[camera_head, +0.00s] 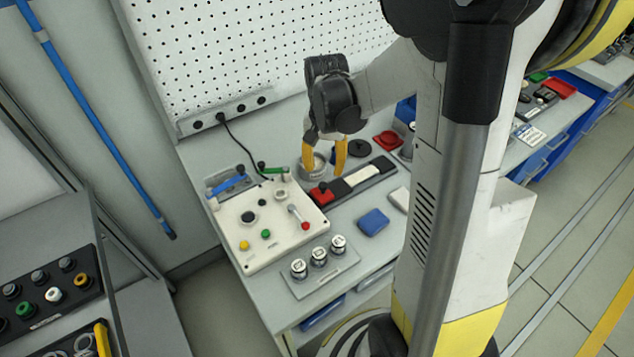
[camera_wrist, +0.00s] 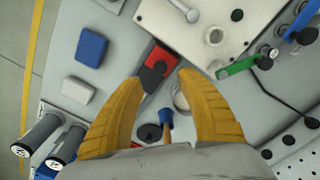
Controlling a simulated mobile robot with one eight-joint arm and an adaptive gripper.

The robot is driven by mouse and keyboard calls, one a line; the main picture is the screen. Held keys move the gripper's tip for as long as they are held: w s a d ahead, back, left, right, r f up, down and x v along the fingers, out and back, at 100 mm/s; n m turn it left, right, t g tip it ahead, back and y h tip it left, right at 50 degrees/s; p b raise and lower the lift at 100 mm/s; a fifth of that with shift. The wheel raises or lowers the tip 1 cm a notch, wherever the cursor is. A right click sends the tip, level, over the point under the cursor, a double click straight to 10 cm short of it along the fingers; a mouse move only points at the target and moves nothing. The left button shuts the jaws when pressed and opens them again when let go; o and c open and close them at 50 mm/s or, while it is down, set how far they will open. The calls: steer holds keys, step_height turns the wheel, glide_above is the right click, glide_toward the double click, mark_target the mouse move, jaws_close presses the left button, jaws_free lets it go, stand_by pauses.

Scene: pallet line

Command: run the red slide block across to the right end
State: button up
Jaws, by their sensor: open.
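The red slide block (camera_head: 320,194) sits at the left end of a dark rail (camera_head: 379,172) in the head view. The rail runs up and to the right and carries a pale strip. My gripper (camera_head: 324,170) has yellow fingers, spread apart and empty, with the tips above and behind the block. In the wrist view the red block (camera_wrist: 161,56) lies just beyond the open gripper (camera_wrist: 160,77), near the gap between the fingertips. No contact shows.
A white control panel (camera_head: 248,239) with levers and buttons stands left of the rail. A blue block (camera_head: 373,222) lies in front. A round metal cup (camera_head: 314,169) and red piece (camera_head: 387,140) are behind. A pegboard (camera_head: 250,50) rises at the back.

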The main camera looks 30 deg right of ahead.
mark_target(324, 184)
step_height(324, 184, down, 7)
steer(key=shift+b, duration=1)
steer(key=shift+c, duration=0.2)
jaws_close()
